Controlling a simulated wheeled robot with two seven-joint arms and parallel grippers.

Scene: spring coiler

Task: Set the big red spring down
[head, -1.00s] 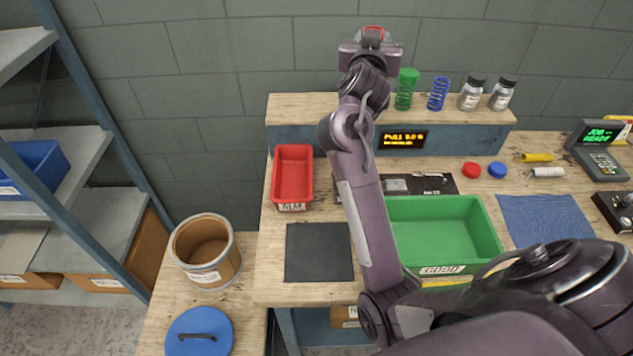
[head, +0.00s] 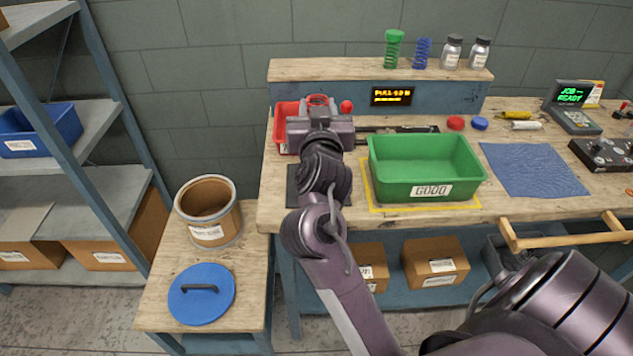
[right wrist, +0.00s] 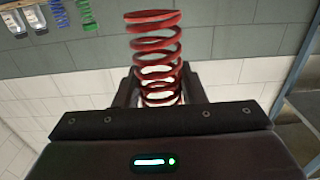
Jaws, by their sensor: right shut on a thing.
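My right gripper (head: 318,118) is shut on the big red spring (right wrist: 153,45). In the right wrist view the spring stands out from between the two fingers, its coils open and unobstructed at the far end. In the head view only a red ring of the spring (head: 317,100) shows above the gripper. There the gripper appears in front of the right part of the red bin (head: 285,133); its height above the bench is hard to tell. My left gripper is not in view.
A dark mat (head: 292,188) is partly hidden behind my right arm. A green bin marked GOOD (head: 427,180) stands to its right. A green spring (head: 393,48), a blue spring (head: 421,53) and two jars stand on the back ledge. The blue cloth (head: 535,170) is bare.

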